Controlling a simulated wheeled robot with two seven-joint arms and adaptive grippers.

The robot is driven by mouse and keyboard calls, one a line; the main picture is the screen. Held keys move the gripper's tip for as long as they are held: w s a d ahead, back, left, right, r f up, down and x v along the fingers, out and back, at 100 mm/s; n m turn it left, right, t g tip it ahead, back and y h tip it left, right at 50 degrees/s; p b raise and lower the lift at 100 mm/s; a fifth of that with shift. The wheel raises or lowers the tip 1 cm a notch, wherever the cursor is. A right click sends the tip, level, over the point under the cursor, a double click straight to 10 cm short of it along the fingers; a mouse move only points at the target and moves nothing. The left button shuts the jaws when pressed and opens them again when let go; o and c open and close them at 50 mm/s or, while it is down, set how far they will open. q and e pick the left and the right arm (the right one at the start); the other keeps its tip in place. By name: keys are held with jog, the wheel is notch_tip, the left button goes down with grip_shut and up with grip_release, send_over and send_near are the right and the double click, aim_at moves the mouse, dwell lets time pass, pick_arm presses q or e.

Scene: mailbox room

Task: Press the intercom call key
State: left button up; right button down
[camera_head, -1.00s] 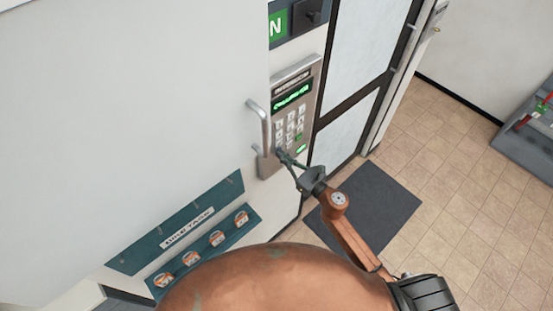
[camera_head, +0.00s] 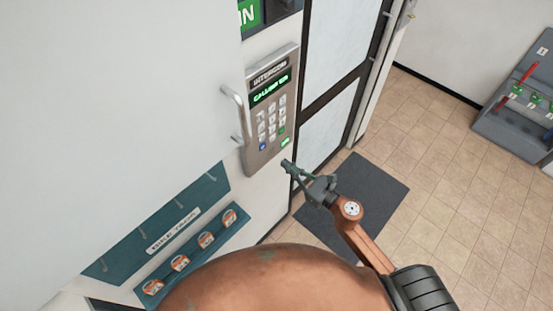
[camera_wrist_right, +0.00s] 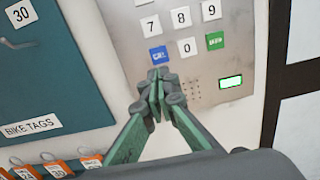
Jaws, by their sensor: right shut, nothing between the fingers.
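The grey intercom panel (camera_head: 270,110) is on the wall, with a lit green display, a keypad and a lit green light at lower right. The blue key (camera_head: 262,147) is at the keypad's lower left; in the right wrist view the blue key (camera_wrist_right: 158,54) has white lettering that looks like CALL. The display's green text seems to begin with CALLING. My right gripper (camera_head: 287,165) is shut and empty, its tips apart from the panel, off its lower right. In the right wrist view its tips (camera_wrist_right: 160,82) show below the blue key. My left gripper is not in view.
A metal handle (camera_head: 236,115) stands out just left of the panel. A bike tags board (camera_head: 160,225) with orange tags hangs lower left. A dark-framed door (camera_head: 330,110) is to the right, with a dark mat (camera_head: 355,205) on the tiled floor.

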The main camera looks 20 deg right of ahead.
jog(key=b+v, duration=0.1)
jog(key=v, duration=0.3)
jog(key=shift+f, duration=0.15)
dwell(0.6)
